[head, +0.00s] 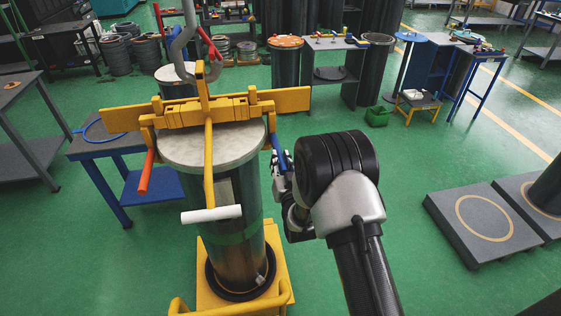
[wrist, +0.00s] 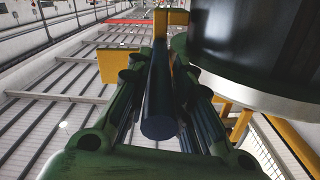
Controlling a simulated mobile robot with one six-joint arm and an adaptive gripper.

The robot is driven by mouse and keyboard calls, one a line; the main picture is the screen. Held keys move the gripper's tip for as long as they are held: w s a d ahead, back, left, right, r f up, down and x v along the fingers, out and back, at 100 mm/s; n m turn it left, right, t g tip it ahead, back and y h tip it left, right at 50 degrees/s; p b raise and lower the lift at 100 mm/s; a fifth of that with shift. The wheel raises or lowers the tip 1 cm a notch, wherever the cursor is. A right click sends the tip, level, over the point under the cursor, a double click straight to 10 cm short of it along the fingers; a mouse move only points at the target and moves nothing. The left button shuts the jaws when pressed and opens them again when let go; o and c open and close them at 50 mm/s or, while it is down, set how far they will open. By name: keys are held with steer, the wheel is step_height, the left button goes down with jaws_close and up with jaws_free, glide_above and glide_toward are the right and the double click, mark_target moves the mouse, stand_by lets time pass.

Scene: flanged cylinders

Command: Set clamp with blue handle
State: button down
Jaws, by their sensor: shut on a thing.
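A yellow lifting clamp (head: 204,112) lies across the top of a grey flanged cylinder (head: 232,225). Its blue handle (head: 277,147) hangs on the right side of the cylinder, and its red handle (head: 147,172) hangs on the left. My gripper (head: 282,168) is beside the cylinder's right edge, at the blue handle. In the wrist view the dark blue handle (wrist: 160,95) runs between the two green-looking fingers, which are shut on it. The fingertips are partly hidden by the handle and the arm in the head view.
A crane hook (head: 183,45) meets the clamp's top. A white-gripped yellow bar (head: 211,214) sticks out in front of the cylinder. The cylinder stands on a yellow base (head: 283,297). A blue table (head: 100,150) is at left, and grey floor plates (head: 482,222) are at right.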

steer(key=shift+d, duration=0.1)
stand_by(0.3)
steer(key=shift+w+d+r+n+b, duration=0.2)
steer(key=shift+d+r+n+b, duration=0.15)
steer(key=shift+d+n+b, duration=0.35)
steer(key=w+d+r+n+b, duration=0.1)
steer(key=d+r+n+b, duration=0.2)
steer(key=r+n+b, duration=0.2)
steer(key=shift+d+n, duration=0.2)
steer(key=shift+n, duration=0.2)
steer(key=c, duration=1.4)
jaws_free()
steer(key=shift+d, duration=0.1)
steer(key=shift+c, duration=0.2)
